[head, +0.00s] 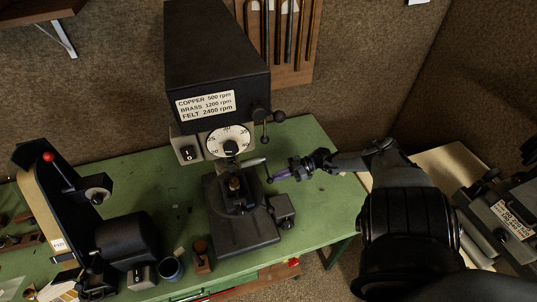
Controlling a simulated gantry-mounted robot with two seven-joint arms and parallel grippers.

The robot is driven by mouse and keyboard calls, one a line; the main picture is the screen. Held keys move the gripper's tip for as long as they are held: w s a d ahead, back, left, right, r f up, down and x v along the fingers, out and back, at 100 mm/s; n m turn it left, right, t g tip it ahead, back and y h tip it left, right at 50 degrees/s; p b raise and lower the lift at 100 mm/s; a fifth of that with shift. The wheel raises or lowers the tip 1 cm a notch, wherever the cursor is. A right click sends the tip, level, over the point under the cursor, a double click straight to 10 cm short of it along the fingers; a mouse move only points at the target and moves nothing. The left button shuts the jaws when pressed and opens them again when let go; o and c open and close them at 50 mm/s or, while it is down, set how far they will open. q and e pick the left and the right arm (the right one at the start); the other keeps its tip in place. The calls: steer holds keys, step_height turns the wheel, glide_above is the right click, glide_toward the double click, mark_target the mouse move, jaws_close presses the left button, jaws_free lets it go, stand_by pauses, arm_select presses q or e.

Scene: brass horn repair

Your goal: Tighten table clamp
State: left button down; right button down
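The dark drill press (217,70) stands on the green workbench, with its small work table (232,190) below the speed dial. A short light-grey lever (253,162) sticks out on the right of the press, level with the work table. A thin lever (268,170) stands just right of it; I cannot tell which one is the table clamp. My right gripper (276,176) comes in from the right, its tips at or very close to the thin lever. Contact and finger gap are too small to make out. My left gripper is out of view.
A belt sander (125,240) stands at the left, with a blue-grey cup (171,268) and a wooden block (201,257) at the front. The green bench (330,205) is clear right of the press. Another machine (505,215) is at the far right.

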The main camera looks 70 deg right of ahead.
steer(key=shift+w+f+n, duration=0.1)
steer(key=shift+f+n, duration=0.1)
steer(key=shift+n, duration=0.1)
steer(key=shift+r, duration=0.1)
stand_by(0.3)
steer(key=r+p+v, duration=0.2)
steer(key=v, duration=1.1)
steer(key=shift+w+a+r, duration=0.25)
steer(key=shift+w+a, duration=0.05)
steer(key=shift+a, duration=0.05)
